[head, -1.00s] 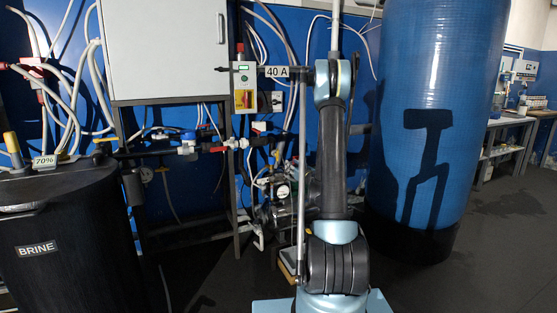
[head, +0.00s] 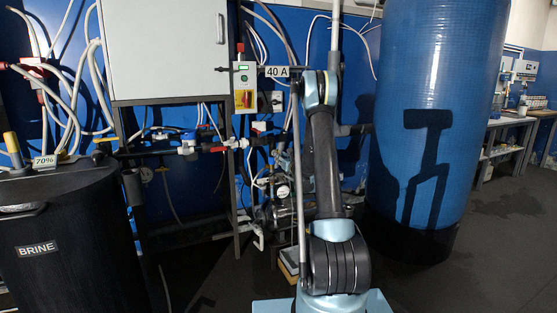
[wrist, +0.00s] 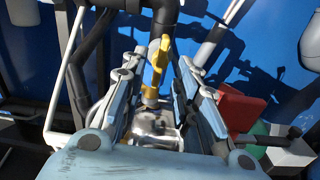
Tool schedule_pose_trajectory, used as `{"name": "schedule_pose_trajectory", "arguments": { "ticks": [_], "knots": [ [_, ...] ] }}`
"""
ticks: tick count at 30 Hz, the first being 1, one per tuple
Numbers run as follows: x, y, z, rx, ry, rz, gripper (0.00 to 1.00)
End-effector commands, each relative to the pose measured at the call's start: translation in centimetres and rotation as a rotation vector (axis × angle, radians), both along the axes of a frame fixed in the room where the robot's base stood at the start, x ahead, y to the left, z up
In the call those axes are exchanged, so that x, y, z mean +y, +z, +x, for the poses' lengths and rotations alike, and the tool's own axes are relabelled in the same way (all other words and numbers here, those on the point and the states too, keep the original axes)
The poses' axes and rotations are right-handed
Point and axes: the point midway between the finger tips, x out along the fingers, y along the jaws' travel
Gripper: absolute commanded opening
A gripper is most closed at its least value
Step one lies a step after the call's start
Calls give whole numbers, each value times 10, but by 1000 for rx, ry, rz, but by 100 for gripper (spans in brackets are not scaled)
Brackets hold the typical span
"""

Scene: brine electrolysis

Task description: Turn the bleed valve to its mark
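In the wrist view, a yellow valve handle (wrist: 158,58) stands upright on a silver metal fitting, and looks like the bleed valve's handle. My gripper (wrist: 157,72) is open, with one finger to the left of the handle and one to the right. Gaps show between the handle and both fingers. I cannot make out a mark for the handle. In the head view my own arm hides most of the area around the valve, and I cannot make out the gripper clearly there.
Dark pipes (wrist: 95,45) run behind the handle. A red block (wrist: 238,107) is right of the gripper. In the head view, a black BRINE tank (head: 70,240) stands left, a grey cabinet (head: 165,50) hangs behind, and a large blue tank (head: 435,90) stands right. Dark floor is clear at right.

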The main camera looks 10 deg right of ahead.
Motion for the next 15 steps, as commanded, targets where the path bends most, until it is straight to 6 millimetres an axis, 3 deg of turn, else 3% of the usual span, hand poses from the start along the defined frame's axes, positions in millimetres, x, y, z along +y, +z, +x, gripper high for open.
{"name": "schedule_pose_trajectory", "arguments": {
  "ticks": [6,15],
  "knots": [
    [8,0,26,0,0,0,28],
    [11,0,36,0,-1,0,28]
  ]
}}
